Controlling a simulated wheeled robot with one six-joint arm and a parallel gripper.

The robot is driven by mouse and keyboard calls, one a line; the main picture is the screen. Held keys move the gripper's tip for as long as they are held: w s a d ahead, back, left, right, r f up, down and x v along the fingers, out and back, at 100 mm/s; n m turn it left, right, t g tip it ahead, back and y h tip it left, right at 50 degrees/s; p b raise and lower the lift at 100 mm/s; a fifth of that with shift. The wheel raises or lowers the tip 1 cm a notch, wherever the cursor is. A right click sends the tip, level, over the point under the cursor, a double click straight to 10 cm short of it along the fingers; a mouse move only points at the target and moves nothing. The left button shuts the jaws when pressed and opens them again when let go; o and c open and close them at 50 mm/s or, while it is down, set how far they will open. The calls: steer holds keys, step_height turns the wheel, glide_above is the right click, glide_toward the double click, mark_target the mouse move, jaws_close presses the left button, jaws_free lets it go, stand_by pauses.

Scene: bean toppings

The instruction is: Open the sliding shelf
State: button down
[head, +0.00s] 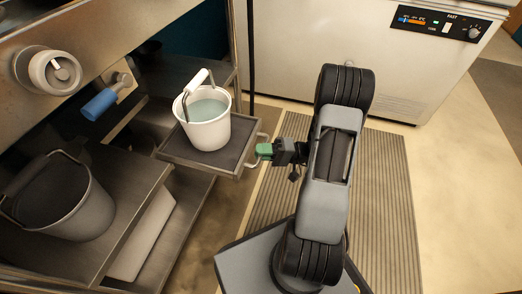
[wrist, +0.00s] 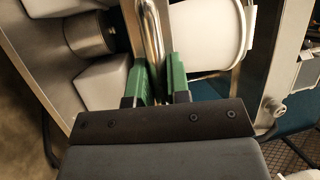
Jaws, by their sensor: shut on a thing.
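The sliding shelf (head: 175,150) is a dark grey metal tray that sticks out from the rack, with a white bucket (head: 209,134) of pale liquid on it. Its bent metal handle (head: 262,136) is on the side facing my arm. My gripper (head: 264,151) has green fingertips and is shut on this handle. In the wrist view the handle bar (wrist: 152,35) runs between the green fingers of my gripper (wrist: 164,80). The white bucket also shows in the wrist view (wrist: 208,38), right of the handle.
A dark grey bucket (head: 66,203) stands on a lower-left shelf (head: 125,205). A blue-handled tool (head: 100,103) and a round knob (head: 56,72) are on the left. A white freezer (head: 330,45) stands at the back. A ribbed mat (head: 395,200) lies on the floor under my arm.

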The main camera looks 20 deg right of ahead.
steer(key=c, duration=1.1)
jaws_free()
steer(key=shift+d, duration=0.15)
steer(key=p+v, duration=0.2)
steer(key=v, duration=1.1)
steer(key=shift+d, duration=0.3)
steer(key=shift+p, duration=0.35)
